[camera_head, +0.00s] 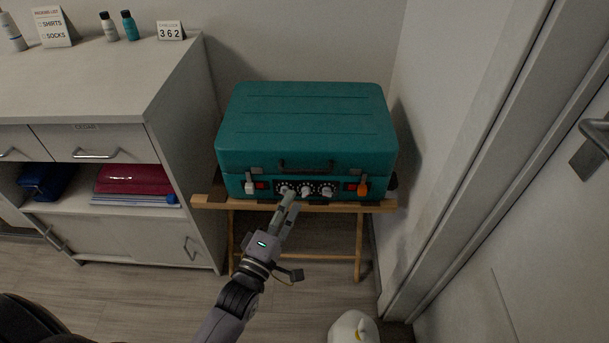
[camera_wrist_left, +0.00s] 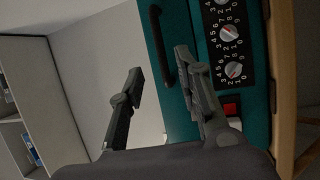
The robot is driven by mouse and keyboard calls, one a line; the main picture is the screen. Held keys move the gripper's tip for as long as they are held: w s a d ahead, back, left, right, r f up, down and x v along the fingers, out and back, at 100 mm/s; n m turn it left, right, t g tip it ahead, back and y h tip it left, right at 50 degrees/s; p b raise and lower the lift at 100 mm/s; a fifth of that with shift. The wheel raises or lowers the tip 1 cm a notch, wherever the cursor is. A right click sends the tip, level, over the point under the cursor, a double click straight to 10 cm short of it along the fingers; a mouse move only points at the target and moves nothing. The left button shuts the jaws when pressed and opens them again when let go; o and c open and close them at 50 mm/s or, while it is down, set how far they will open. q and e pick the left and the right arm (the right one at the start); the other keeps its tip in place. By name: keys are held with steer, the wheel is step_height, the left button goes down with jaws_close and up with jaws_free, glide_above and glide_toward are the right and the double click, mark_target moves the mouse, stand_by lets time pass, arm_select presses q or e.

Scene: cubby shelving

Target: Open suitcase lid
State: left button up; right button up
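A teal suitcase (camera_head: 305,125) lies flat with its lid shut. Its dark handle (camera_head: 306,165) is on the front, above a black panel with three dials (camera_head: 306,190). A grey latch (camera_head: 249,184) with a red button is at the front left; an orange latch (camera_head: 362,188) with a red button is at the right. My left gripper (camera_head: 291,201) is at the front by the left dials. In the left wrist view, this gripper (camera_wrist_left: 160,68) is open and empty, one finger near the handle (camera_wrist_left: 161,45) and dials (camera_wrist_left: 233,70). Contact is unclear. My right gripper is not visible.
The suitcase rests on a wooden folding stand (camera_head: 300,206). A cabinet (camera_head: 180,120) stands close on the left, and a wall is close on the right. A white object (camera_head: 345,329) is on the floor in front. A door (camera_head: 550,220) is at far right.

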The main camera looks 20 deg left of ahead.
mark_target(304, 175)
arm_select(q)
steer(key=w, duration=0.3)
steer(key=w+r, duration=0.1)
steer(key=w, duration=0.2)
steer(key=w+d, duration=0.1)
steer(key=w, duration=0.1)
steer(key=shift+w+r+b, duration=0.25)
steer(key=shift+w+b, duration=0.05)
steer(key=shift+w, duration=0.1)
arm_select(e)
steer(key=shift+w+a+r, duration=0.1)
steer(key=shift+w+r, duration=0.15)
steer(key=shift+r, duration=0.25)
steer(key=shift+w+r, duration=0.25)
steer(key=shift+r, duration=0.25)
arm_select(q)
steer(key=shift+c, duration=0.2)
jaws_close()
